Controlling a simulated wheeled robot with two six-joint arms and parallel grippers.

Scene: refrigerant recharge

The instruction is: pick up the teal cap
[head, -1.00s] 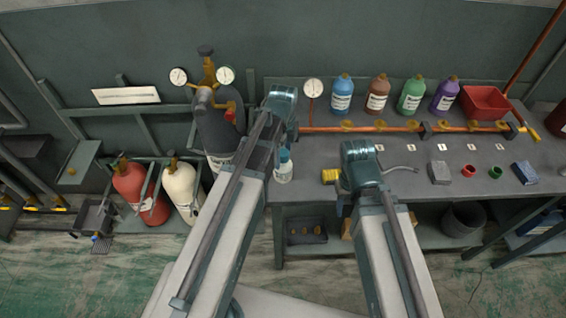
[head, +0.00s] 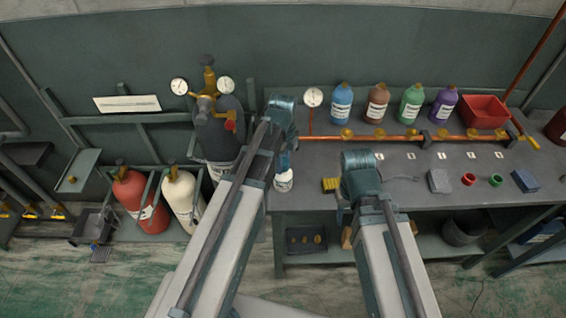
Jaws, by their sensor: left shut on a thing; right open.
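A white bottle (head: 284,182) stands at the left end of the workbench, with the teal cap (head: 283,160) at its top, partly covered by my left arm. My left gripper (head: 284,150) is at the cap and shut on it; its fingertips are mostly hidden behind my wrist. I cannot tell whether the cap is still seated on the bottle. My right gripper (head: 345,203) is open over the front of the bench, beside a yellow piece (head: 331,184); its fingers are largely hidden.
Blue (head: 341,106), brown (head: 377,104), green (head: 411,104) and purple (head: 444,104) bottles stand along the back. A copper pipe (head: 400,137) runs in front of them. A red bin (head: 484,110) is at back right. Gas cylinders (head: 183,200) stand left of the bench.

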